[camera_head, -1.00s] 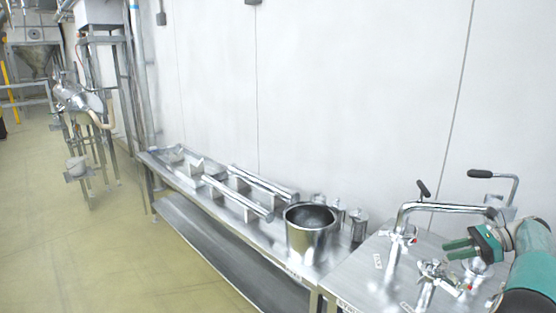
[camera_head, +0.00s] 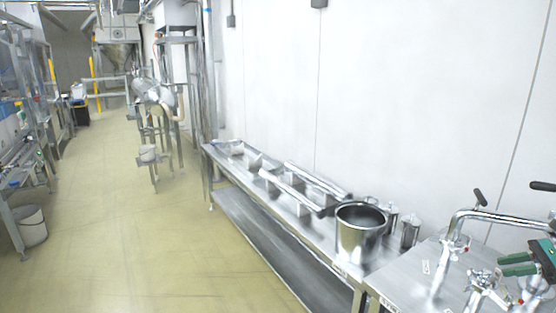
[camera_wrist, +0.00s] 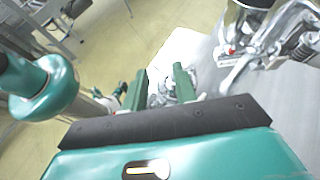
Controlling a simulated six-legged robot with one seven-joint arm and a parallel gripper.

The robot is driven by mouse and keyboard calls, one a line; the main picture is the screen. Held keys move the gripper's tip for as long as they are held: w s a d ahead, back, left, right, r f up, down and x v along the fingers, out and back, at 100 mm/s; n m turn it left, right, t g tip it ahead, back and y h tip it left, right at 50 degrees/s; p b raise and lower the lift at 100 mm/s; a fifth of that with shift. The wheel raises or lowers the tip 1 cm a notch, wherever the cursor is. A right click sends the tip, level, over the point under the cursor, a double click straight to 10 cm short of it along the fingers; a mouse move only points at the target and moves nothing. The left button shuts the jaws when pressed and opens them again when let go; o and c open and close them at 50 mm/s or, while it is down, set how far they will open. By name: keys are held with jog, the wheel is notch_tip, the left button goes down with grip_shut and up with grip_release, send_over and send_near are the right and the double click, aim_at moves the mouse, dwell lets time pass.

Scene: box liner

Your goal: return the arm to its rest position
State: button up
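My gripper (camera_head: 504,265) is at the lower right of the head view, above the metal table with the pipes. Its two green fingers are apart. In the wrist view my gripper (camera_wrist: 160,75) also shows its fingers spread, with a gap between them and nothing visibly held. Metal fittings show beyond the gap. A bent chrome pipe with a black handle (camera_head: 480,197) stands beside the fingers. Most of my arm is cut off at the right edge of the head view.
A steel pot (camera_head: 361,236) stands on the long metal bench (camera_head: 345,268) along the white wall (camera_head: 420,100). Steel bars and small canisters (camera_head: 411,230) are also on it. Open yellow floor (camera_head: 150,240) lies left of the bench. A white bucket (camera_head: 29,226) stands at far left.

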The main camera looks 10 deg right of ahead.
jog(key=w+a+r+n+g+h, duration=0.1)
jog(key=w+a+r+n, duration=0.2)
jog(key=a, duration=0.4)
jog(key=w+a+r+n+g+h, duration=0.1)
jog(key=w+a+r+g, duration=0.15)
jog(key=w+a, duration=0.35)
jog(key=s+a+r+n+h, duration=0.1)
jog(key=a+r+n+h, duration=0.1)
jog(key=a, duration=0.6)
jog(key=s+a+r+n+h, duration=0.1)
jog(key=a+r+n, duration=0.15)
jog(key=a, duration=0.55)
jog(key=s+a+n+h, duration=0.3)
jog(key=s+a+n, duration=0.1)
jog(key=a, duration=0.6)
jog(key=s+a+f+n+t+h, duration=0.1)
jog(key=s+a+f+n, duration=0.2)
jog(key=s+a+n, duration=0.2)
jog(key=s+a+f+n+t+h, duration=0.1)
jog(key=s+a+f+n+h, duration=0.1)
jog(key=s+a+n, duration=0.4)
jog(key=s+a+f, duration=0.1)
jog(key=s, duration=0.4)
jog(key=shift+s+f, duration=0.15)
jog(key=shift+s, duration=0.2)
jog(key=shift+t, duration=0.25)
